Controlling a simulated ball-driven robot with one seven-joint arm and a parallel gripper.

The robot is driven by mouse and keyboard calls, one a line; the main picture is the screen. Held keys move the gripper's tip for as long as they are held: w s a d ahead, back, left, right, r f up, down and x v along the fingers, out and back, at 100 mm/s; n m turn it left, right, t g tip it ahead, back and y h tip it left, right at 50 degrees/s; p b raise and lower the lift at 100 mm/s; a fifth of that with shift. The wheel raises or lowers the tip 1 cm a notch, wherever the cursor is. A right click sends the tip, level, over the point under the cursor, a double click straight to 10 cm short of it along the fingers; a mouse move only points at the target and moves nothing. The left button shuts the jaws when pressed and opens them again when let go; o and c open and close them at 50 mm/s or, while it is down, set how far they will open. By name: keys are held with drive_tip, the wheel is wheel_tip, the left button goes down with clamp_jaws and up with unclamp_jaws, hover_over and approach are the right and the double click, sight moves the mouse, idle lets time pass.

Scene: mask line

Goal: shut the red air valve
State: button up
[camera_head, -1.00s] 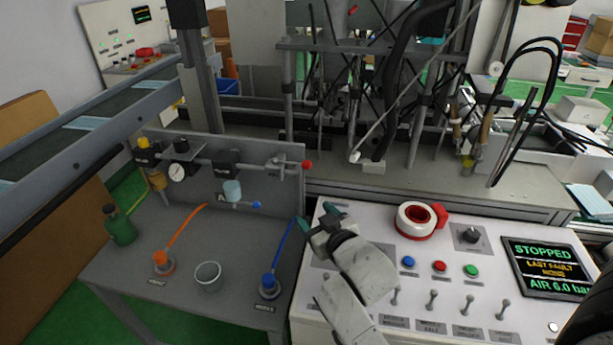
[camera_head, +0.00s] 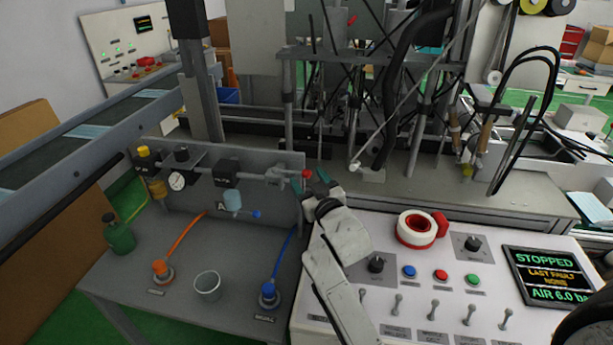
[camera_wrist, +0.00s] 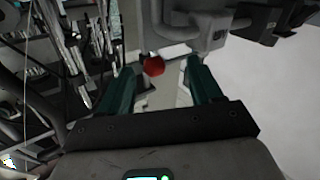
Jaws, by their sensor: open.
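The red air valve handle (camera_head: 307,173) is a small red knob at the right end of the grey pipe (camera_head: 262,175) on the upright panel. My gripper (camera_head: 309,183) is at the panel's right edge, with its green fingertips close around the knob. In the wrist view the red knob (camera_wrist: 154,66) lies between the two spread green fingers of my gripper (camera_wrist: 154,80), with a gap to each finger. The jaws are open and hold nothing. The grey valve body shows behind the knob. Whether a finger touches the knob cannot be told.
The control console (camera_head: 375,325) lies right of my arm, with a tape roll (camera_head: 418,229), buttons and switches. Its screen (camera_head: 548,275) reads STOPPED and AIR 6.0. A cup (camera_head: 208,285), a green bottle (camera_head: 119,234) and hoses stand on the left bench. Machine frame stands behind.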

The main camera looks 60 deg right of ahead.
drive_tip(key=shift+x, duration=0.8)
clamp_jaws()
